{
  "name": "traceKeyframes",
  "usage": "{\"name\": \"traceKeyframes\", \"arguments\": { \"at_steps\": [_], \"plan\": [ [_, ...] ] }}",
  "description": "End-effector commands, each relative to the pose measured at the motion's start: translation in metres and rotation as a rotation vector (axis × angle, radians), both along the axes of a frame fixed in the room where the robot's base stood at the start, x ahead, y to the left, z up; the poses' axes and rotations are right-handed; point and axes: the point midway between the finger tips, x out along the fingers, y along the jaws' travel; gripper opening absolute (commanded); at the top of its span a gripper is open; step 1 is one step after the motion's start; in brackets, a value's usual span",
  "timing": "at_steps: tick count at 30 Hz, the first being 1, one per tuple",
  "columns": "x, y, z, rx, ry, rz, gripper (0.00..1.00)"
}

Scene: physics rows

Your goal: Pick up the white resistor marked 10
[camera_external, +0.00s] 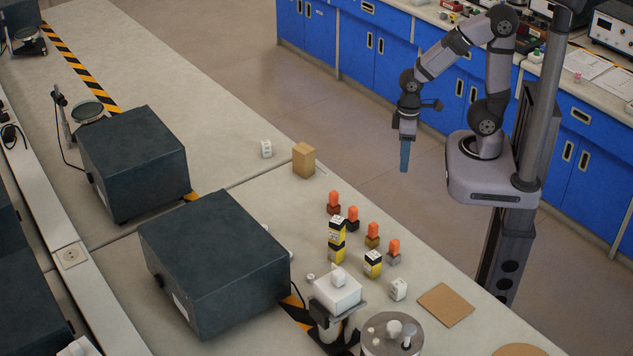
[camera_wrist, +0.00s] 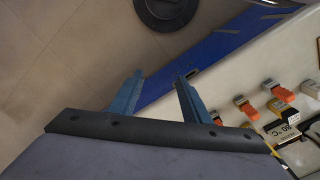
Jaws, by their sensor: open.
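Two small white blocks with dark markings stand on the bench: one white block (camera_external: 398,289) near the brown square pad, and another white block (camera_external: 266,149) at the far side by the tan block. The markings are too small to read, so I cannot tell which is marked 10. My gripper (camera_external: 404,155) hangs beyond the bench edge, over the floor side, well above and apart from both. In the wrist view its two blue fingers (camera_wrist: 160,85) are spread, with nothing between them. Neither white block is clearly identifiable in the wrist view.
Several orange-topped blocks (camera_external: 373,232) and yellow-and-black blocks (camera_external: 337,240) stand near the closer white block. A white device (camera_external: 338,294), a round grey device (camera_external: 391,343), a tan block (camera_external: 304,160) and large dark boxes (camera_external: 213,262) occupy the bench. The brown pad (camera_external: 446,305) is bare.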

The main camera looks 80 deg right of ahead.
Motion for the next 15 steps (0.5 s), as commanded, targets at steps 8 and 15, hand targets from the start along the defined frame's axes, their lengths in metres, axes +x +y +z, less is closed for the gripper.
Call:
{"name": "traceKeyframes", "arguments": {
  "at_steps": [8, 15],
  "plan": [
    [0.0000, 0.0000, 0.0000, 0.000, 0.000, 0.000, 0.47],
    [0.0005, 0.0000, 0.0031, 0.000, -0.001, 0.000, 0.47]
  ]
}}
